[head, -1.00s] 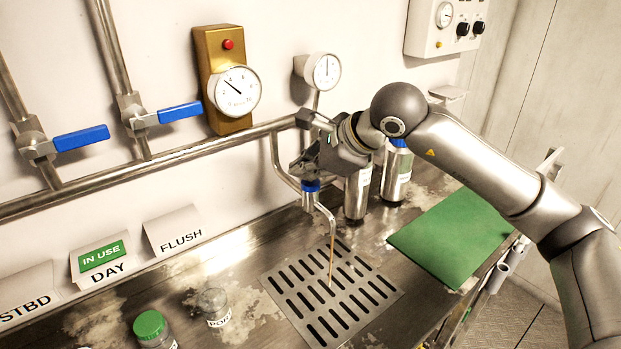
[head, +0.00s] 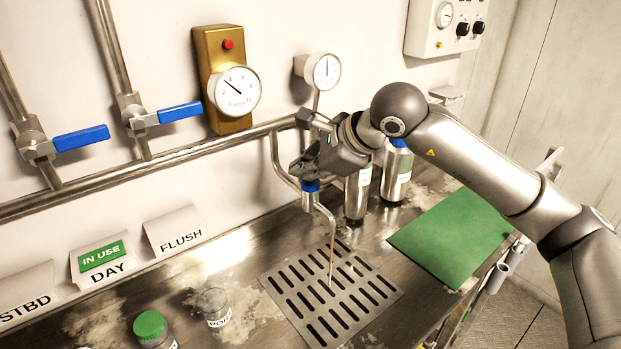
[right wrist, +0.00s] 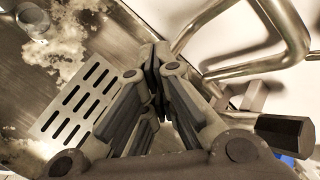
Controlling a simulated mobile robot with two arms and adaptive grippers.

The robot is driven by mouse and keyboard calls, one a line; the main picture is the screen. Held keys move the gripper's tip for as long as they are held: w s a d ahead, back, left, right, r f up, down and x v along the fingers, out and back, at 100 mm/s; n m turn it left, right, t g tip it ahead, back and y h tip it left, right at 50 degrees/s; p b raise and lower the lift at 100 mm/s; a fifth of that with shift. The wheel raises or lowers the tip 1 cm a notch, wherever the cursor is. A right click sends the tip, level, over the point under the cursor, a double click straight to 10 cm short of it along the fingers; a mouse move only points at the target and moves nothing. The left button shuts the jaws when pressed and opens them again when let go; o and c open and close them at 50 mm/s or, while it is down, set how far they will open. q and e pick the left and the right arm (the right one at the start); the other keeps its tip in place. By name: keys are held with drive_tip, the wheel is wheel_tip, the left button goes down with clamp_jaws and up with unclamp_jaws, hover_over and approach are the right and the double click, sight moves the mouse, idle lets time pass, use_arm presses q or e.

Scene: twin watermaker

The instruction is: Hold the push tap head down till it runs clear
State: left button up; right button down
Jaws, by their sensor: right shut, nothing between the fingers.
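The push tap (head: 309,200) stands at the back of the drain grate, with a blue collar below its head and a bent metal spout. My right gripper (head: 308,176) is shut and empty, its fingertips down on top of the tap head, which they hide. A thin brownish stream (head: 331,262) runs from the spout to the slotted drain grate (head: 272,284). In the right wrist view my closed fingers (right wrist: 160,62) point away from the camera and the tap head cannot be made out. My left gripper is not in view.
Two metal bottles (head: 357,195) stand right behind the tap. A green mat (head: 452,235) lies to the right. A green-capped jar (head: 150,326) and a clear jar (head: 214,306) stand front left. Blue-handled valves (head: 180,112) and a gauge (head: 234,91) are on the wall.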

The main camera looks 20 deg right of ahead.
sight(307, 184)
idle(0.4)
drive_tip(key=shift+r+p, duration=0.4)
drive_tip(key=shift+r, duration=0.55)
drive_tip(key=shift+r, duration=0.1)
wheel_tip(307, 184, up, 5)
drive_tip(key=p, duration=0.2)
drive_tip(key=shift+p, duration=0.4)
